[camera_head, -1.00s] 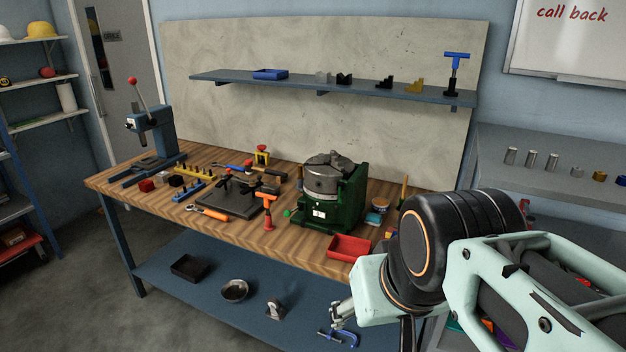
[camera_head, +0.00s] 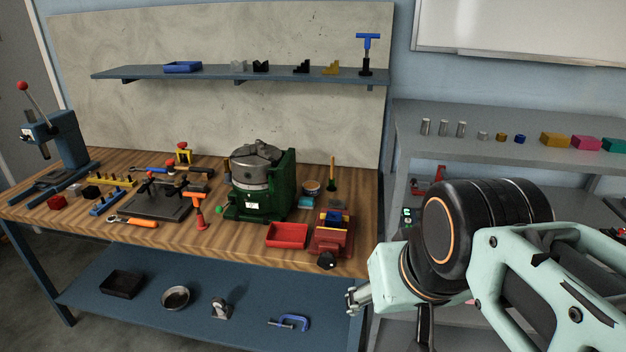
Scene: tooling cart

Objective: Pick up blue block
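A small blue block-like piece (camera_head: 334,217) sits on top of a red vise-like device (camera_head: 332,238) at the right end of the wooden bench. A small blue round-looking piece (camera_head: 519,139) stands on the grey shelf at right. I cannot tell for certain which blue thing is the block. My gripper (camera_head: 357,299) is partly seen at the end of my pale green arm, low and right of the bench; its fingers are mostly hidden, so its opening is unclear.
A red tray (camera_head: 287,236) and a green machine with a chuck (camera_head: 262,185) stand on the wooden bench (camera_head: 245,250). Grey cylinders and yellow, pink and green blocks line the right shelf (camera_head: 480,150).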

